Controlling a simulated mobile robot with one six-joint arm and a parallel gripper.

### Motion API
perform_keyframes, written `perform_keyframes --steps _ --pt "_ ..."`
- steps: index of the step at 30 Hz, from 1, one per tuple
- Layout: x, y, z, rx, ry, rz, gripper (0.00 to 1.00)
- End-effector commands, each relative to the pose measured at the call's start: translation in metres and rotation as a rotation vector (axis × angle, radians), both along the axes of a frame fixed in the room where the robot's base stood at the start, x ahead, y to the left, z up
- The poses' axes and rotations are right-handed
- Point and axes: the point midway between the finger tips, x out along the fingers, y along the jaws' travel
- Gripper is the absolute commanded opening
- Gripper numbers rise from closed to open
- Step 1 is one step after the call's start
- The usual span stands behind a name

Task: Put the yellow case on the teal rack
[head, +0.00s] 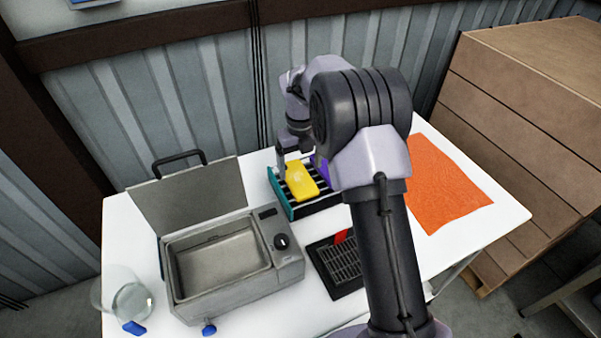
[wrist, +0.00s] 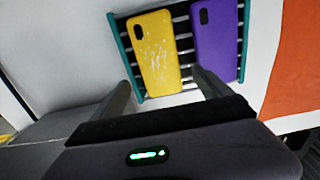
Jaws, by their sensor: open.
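The yellow case (head: 301,180) lies on the teal rack (head: 281,196), on its slats. In the wrist view the yellow case (wrist: 158,55) lies flat on the left part of the rack (wrist: 118,45), next to a purple case (wrist: 214,40). The purple case also lies on the rack, on its right part. My gripper (wrist: 160,92) is open, with its two fingers apart at the near end of the yellow case and nothing between them that I can make out. In the head view my arm hides part of the rack and most of the purple case.
A grey metal box with a raised lid (head: 188,195) stands left of the rack. A black grate (head: 338,268) with a red item (head: 342,237) lies in front. An orange mat (head: 447,185) lies at the right. A glass jar (head: 130,301) stands at the front left.

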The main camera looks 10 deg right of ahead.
Motion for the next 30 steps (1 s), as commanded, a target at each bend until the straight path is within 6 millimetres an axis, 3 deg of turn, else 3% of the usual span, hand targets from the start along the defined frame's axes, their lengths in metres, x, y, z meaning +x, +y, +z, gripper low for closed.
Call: perform_keyframes --steps 1,3,10,11,14,17,18,21,24,27,30 --pt "0.001 0.0 0.02 0.0 -0.004 0.001 0.88" --pt "0.001 0.0 0.038 -0.001 -0.002 0.001 0.88" --pt "-0.001 0.0 0.072 0.0 -0.004 0.012 0.88" --pt "-0.003 0.001 0.079 0.002 -0.01 0.037 0.88" --pt "-0.026 0.005 0.123 0.012 -0.064 0.275 0.88" --pt "-0.081 0.014 0.185 -0.002 -0.165 0.72 0.88" --pt "-0.109 0.017 0.204 -0.022 -0.209 0.917 0.88" --pt "-0.18 0.025 0.237 -0.117 -0.311 1.396 0.88" --pt "-0.247 0.033 0.244 -0.261 -0.385 1.834 0.88" --pt "-0.297 0.038 0.234 -0.415 -0.418 2.172 0.88" --pt "-0.325 0.041 0.222 -0.53 -0.421 2.381 0.88"
